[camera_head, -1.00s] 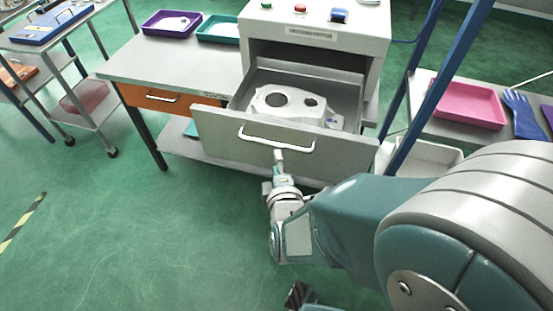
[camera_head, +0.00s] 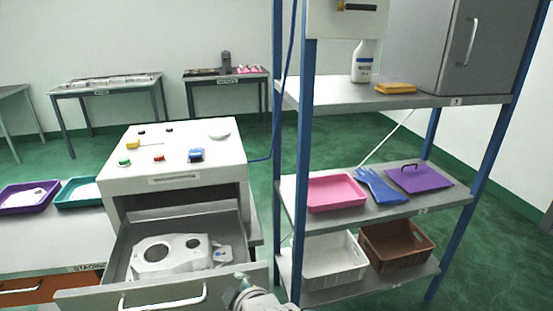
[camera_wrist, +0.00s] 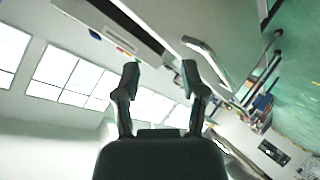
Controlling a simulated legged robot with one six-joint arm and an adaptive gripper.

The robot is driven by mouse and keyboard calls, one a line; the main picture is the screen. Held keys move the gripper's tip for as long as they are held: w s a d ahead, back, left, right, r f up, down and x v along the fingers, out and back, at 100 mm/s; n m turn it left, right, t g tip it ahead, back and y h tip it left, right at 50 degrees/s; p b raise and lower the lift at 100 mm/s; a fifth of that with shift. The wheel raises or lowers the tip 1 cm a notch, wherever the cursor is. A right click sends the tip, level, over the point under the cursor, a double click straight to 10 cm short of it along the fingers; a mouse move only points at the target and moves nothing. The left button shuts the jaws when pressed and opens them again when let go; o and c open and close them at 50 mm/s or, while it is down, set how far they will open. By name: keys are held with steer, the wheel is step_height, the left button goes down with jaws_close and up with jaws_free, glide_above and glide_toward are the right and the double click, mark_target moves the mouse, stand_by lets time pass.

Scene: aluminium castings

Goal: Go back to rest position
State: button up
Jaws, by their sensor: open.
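My gripper (camera_wrist: 158,72) is open and empty in the wrist view, its two dark fingers spread apart. In the head view only part of my arm shows at the bottom, in front of the open drawer's right end; the fingertips cannot be made out there. The drawer (camera_head: 75,299) of the white machine (camera_head: 125,185) stands pulled out. A white casting (camera_head: 168,262) with round holes lies inside it. In the wrist view a drawer handle (camera_wrist: 200,50) shows to the right of the fingers, apart from them.
A blue-posted shelf rack (camera_head: 440,203) stands to the right, holding a pink tray (camera_head: 336,192), blue gloves (camera_head: 380,187), a purple tray (camera_head: 420,178), a white basket (camera_head: 333,262) and a brown basket (camera_head: 397,246). Purple (camera_head: 27,197) and teal (camera_head: 80,193) trays lie on the left bench. Green floor shows behind.

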steer(key=s+d+r+m+g+h, duration=0.1)
steer(key=s+d+m, duration=0.3)
steer(key=d, duration=0.4)
steer(key=s+d+r+m+g+h, duration=0.2)
steer(key=s+d+r+m+h, duration=0.1)
steer(key=d+m, duration=0.3)
steer(key=s+d+r+m+g+h, duration=0.1)
steer(key=s+d+r+m+h, duration=0.1)
steer(key=s+d+m, duration=0.3)
steer(key=d, duration=0.4)
steer(key=shift+d+r+g, duration=0.2)
steer(key=shift+d+g, duration=0.1)
steer(key=shift+d, duration=0.05)
